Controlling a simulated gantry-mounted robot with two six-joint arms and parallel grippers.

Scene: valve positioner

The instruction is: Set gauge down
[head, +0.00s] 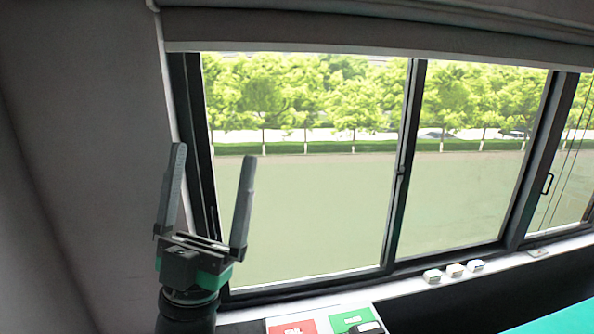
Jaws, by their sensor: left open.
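My left gripper (210,160) points upward at the left of the head view, in front of the window frame. Its two fingers are spread apart and nothing is between them. No gauge can be made out in this view. My right gripper is not in view.
A white panel with a red patch (293,327) and a green patch (352,319) shows at the bottom edge, a dark object on the green one. Several small white blocks (454,270) sit on the window sill (400,287). A green surface (565,321) is at bottom right.

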